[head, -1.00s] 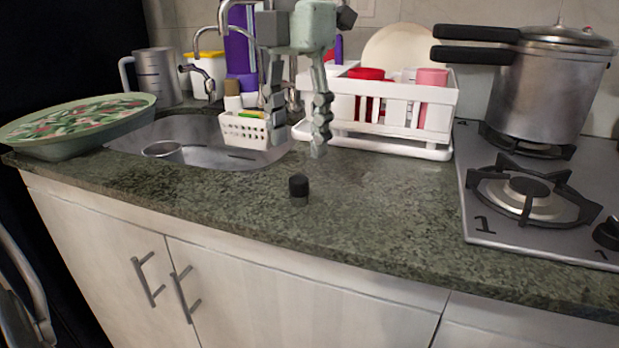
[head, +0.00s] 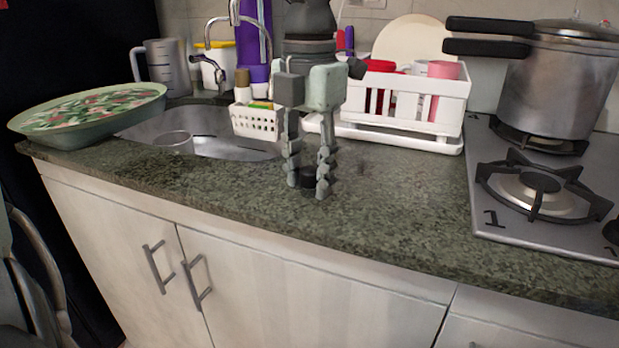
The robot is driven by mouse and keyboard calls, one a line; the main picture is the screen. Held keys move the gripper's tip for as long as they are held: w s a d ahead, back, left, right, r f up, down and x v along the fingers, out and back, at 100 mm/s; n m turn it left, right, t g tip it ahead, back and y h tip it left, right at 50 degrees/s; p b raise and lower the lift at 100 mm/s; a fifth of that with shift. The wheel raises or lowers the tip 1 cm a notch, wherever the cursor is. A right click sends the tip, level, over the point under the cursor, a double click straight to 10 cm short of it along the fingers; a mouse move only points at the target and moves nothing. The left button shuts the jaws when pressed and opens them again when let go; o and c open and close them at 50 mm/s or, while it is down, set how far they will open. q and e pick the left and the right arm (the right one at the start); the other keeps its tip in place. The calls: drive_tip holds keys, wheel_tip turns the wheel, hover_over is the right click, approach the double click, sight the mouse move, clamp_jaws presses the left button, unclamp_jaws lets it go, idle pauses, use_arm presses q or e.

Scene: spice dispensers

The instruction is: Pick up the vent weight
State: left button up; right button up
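The vent weight (head: 308,178) is a small black cylinder on the green stone counter, right of the sink, in the head view. My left gripper (head: 307,182) points straight down over it. The weight still appears to rest on the counter. My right gripper is not in view.
A white dish rack (head: 405,108) with red cups stands behind. A pressure cooker (head: 560,85) sits on the gas stove (head: 545,205) at right. The sink (head: 225,147), a white basket (head: 254,121) and a green tray (head: 90,112) are at left. The counter (head: 410,210) right of the gripper is clear.

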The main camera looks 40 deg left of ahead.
sight(310, 168)
use_arm(q)
clamp_jaws()
drive_tip(key=shift+r, duration=0.1)
drive_tip(key=shift+r, duration=0.2)
wheel_tip(310, 168, up, 4)
drive_tip(key=shift+f, duration=0.2)
drive_tip(key=s+a+r+b, duration=0.1)
drive_tip(key=s+a+r, duration=0.6)
drive_tip(key=a, duration=0.1)
drive_tip(key=shift+s+a, duration=0.3)
drive_tip(key=shift+a, duration=0.1)
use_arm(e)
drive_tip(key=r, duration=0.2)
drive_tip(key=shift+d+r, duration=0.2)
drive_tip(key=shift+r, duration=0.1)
